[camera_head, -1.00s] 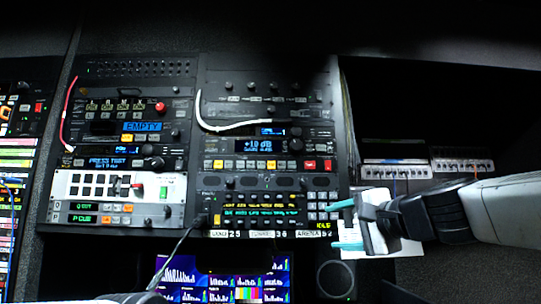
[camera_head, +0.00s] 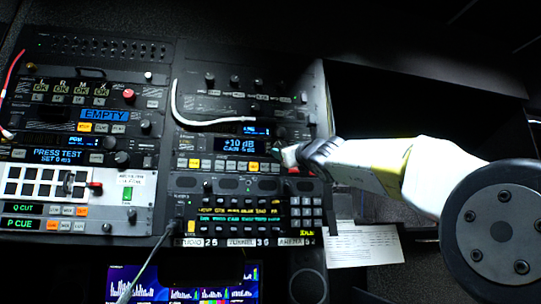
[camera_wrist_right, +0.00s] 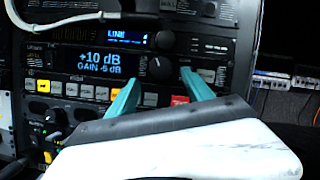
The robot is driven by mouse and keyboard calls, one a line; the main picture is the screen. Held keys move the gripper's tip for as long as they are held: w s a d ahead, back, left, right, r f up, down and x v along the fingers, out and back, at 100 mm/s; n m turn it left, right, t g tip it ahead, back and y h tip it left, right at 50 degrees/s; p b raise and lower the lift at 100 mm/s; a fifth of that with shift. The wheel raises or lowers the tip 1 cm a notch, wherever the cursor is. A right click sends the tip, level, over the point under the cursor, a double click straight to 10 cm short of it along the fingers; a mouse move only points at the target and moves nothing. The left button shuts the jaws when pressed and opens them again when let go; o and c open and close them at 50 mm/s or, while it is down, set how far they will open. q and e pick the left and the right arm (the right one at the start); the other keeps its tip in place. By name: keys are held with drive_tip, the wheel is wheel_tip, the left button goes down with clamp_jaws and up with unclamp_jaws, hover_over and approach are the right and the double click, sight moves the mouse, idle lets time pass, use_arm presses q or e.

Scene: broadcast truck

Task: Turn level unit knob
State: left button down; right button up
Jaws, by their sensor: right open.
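The level unit is a dark rack panel with a blue display (camera_head: 240,145) reading +10 dB. In the head view the right gripper (camera_head: 284,153) is in front of the panel's right part and covers the knob. My left gripper is not in view.
A row of lit buttons (camera_wrist_right: 75,89) runs below the display. A smaller knob (camera_wrist_right: 165,39) sits just above the level knob. A white cable (camera_head: 205,119) loops across the panel above. A keypad unit (camera_head: 240,207) is below. Dark open space lies right of the rack.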

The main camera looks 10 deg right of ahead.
sight(280, 147)
drive_tip(key=shift+x, duration=2.45)
drive_tip(key=shift+d, duration=0.1)
drive_tip(key=shift+r, duration=0.1)
clamp_jaws()
drive_tip(key=shift+n, duration=0.3)
